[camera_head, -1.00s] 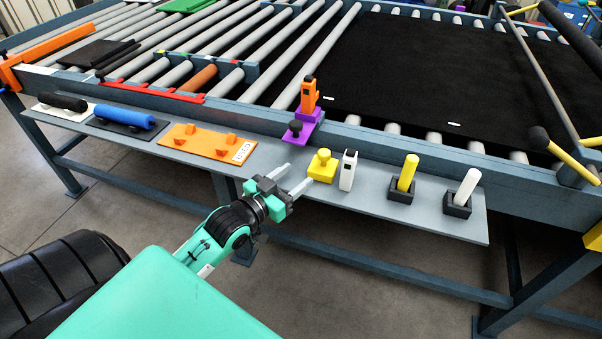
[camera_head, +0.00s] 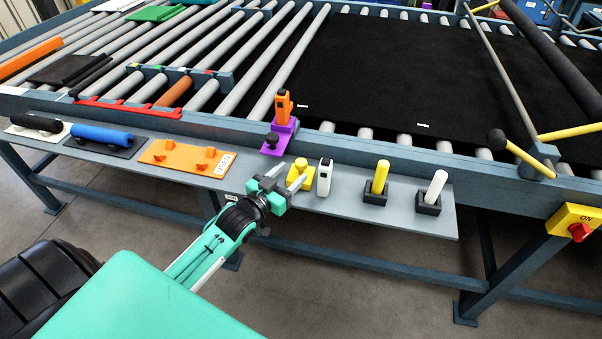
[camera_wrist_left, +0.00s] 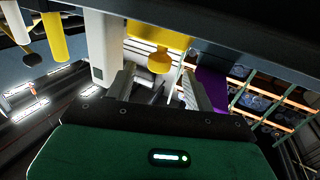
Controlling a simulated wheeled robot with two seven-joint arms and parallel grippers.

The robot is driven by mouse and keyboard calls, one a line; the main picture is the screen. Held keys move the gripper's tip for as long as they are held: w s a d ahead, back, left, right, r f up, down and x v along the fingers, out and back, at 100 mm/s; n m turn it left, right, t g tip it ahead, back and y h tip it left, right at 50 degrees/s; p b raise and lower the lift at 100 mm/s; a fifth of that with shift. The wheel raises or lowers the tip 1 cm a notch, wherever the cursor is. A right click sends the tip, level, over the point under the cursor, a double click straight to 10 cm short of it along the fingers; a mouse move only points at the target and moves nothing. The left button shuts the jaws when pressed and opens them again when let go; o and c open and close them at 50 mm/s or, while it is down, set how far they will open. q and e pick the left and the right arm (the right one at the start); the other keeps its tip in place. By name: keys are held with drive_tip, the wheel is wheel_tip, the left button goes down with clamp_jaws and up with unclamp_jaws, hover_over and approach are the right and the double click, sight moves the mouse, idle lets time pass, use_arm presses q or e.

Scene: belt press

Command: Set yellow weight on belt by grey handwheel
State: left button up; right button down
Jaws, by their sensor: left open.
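The yellow weight (camera_head: 303,171), a block with a knob on top, stands on the grey shelf along the front of the machine. It also shows in the left wrist view (camera_wrist_left: 160,62), ahead between the fingers. My left gripper (camera_head: 290,175) is open and empty, with its fingertips at the near side of the weight, one finger partly covering it. I cannot tell whether they touch. The black belt (camera_head: 400,75) lies flat behind the shelf, beyond the frame rail. I cannot make out a grey handwheel. My right gripper is not in view.
A white block (camera_head: 324,178) stands close right of the weight, with yellow (camera_head: 380,178) and white (camera_head: 433,188) rods in black holders beyond. A purple clamp with an orange tool (camera_head: 283,105) is behind left. An orange plate (camera_head: 185,155) lies left. The frame rail (camera_head: 400,152) borders the belt.

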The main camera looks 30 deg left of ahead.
sight(297, 166)
use_arm(q)
drive_tip(key=shift+w+d+r+p, duration=0.15)
drive_tip(key=shift+w+p, duration=0.15)
drive_tip(key=shift+w, duration=0.2)
drive_tip(key=w, duration=0.1)
drive_tip(key=w+p, duration=0.1)
drive_tip(key=w, duration=0.2)
drive_tip(key=shift+d+p, duration=0.3)
drive_tip(key=shift+p, duration=0.1)
drive_tip(key=shift+w, duration=0.2)
drive_tip(key=shift+c, duration=0.4)
clamp_jaws()
drive_tip(key=shift+r, duration=0.1)
